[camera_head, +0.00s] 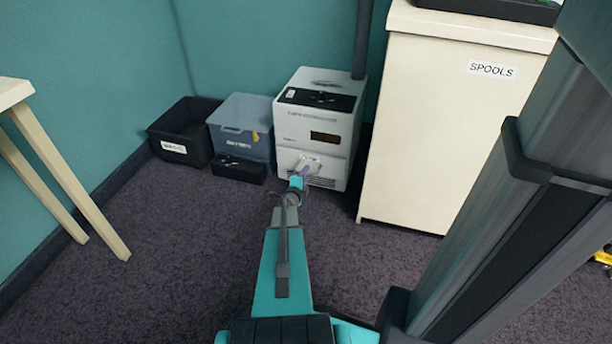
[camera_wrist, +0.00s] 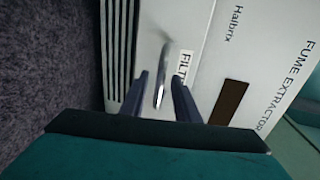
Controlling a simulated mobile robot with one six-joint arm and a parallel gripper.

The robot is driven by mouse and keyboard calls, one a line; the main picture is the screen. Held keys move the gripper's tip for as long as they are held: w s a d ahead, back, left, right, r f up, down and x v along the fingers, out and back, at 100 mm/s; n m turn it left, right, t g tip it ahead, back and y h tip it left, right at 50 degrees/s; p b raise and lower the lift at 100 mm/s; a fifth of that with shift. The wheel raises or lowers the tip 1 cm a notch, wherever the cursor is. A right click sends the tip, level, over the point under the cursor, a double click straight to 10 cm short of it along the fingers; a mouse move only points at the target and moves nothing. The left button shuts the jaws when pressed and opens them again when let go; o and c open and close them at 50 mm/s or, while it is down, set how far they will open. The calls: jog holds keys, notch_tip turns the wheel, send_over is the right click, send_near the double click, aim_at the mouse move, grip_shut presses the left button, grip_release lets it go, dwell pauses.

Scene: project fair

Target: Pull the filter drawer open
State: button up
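The fume extractor (camera_head: 313,125) is a white box with a dark top panel, standing on the floor against the teal wall. Its filter drawer (camera_head: 325,165) is low on the front and looks flush with it. The drawer's partly hidden label (camera_wrist: 186,68) shows in the wrist view beside a grey bar handle (camera_wrist: 161,82). My gripper (camera_head: 300,178) is in front of the drawer. In the wrist view my gripper (camera_wrist: 158,80) has its fingers apart, one on each side of the handle, with visible gaps. The handle's far end is blurred.
A black bin (camera_head: 184,146), a grey-blue bin (camera_head: 240,142) and a small black box (camera_head: 238,169) stand left of the extractor. A cream cabinet (camera_head: 430,130) marked SPOOLS stands close on its right. The carpet (camera_head: 180,240) in front is clear.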

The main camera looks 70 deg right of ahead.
jog(key=shift+d+f, duration=0.15)
jog(key=shift+d, duration=0.55)
grip_shut()
jog(key=shift+a, duration=0.1)
